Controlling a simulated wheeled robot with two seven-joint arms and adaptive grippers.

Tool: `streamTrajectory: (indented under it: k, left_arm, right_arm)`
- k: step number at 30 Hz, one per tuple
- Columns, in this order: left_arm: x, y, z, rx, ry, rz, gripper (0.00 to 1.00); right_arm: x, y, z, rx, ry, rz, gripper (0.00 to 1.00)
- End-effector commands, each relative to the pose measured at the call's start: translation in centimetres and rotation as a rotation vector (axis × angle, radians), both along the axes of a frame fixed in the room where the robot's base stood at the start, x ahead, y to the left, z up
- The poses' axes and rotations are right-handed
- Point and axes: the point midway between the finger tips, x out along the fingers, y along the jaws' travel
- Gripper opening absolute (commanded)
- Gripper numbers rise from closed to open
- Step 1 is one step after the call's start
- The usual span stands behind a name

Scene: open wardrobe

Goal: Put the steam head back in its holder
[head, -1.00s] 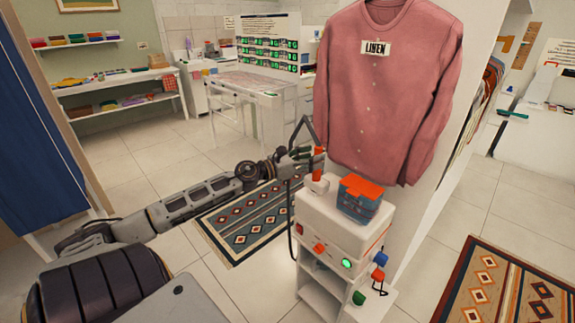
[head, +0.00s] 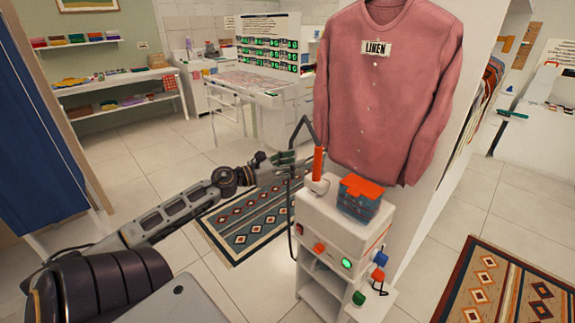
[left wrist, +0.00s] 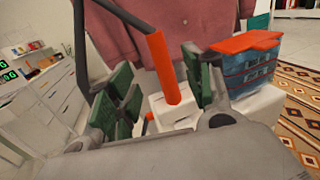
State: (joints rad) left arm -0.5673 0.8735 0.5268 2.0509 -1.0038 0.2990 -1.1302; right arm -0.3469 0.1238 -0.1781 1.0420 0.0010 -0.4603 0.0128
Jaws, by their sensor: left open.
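The steam head's orange handle (head: 318,163) stands upright in a white cup-like holder (head: 317,184) on top of the white steamer unit (head: 326,212). A dark hose (head: 303,130) arches up on its left side. My right gripper is not in view.
A blue box with an orange lid (head: 358,199) stands on the unit right beside the holder. A pink shirt (head: 388,85) labelled LINEN hangs close behind. Open floor lies to the left.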

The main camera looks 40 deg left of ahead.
Motion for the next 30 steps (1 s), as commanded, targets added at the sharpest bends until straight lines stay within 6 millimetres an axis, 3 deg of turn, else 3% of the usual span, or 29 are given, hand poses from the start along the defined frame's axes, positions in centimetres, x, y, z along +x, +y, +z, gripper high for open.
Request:
streamTrajectory:
  k: [9, 30]
  left_arm:
    - [-1.6, 0.6, 0.0, 0.0, 0.001, 0.001, 0.51]
    - [-1.7, 0.6, 0.0, 0.001, 0.0, 0.001, 0.51]
  right_arm:
    - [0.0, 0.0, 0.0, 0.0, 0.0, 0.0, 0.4]
    - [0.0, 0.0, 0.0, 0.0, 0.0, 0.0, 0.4]
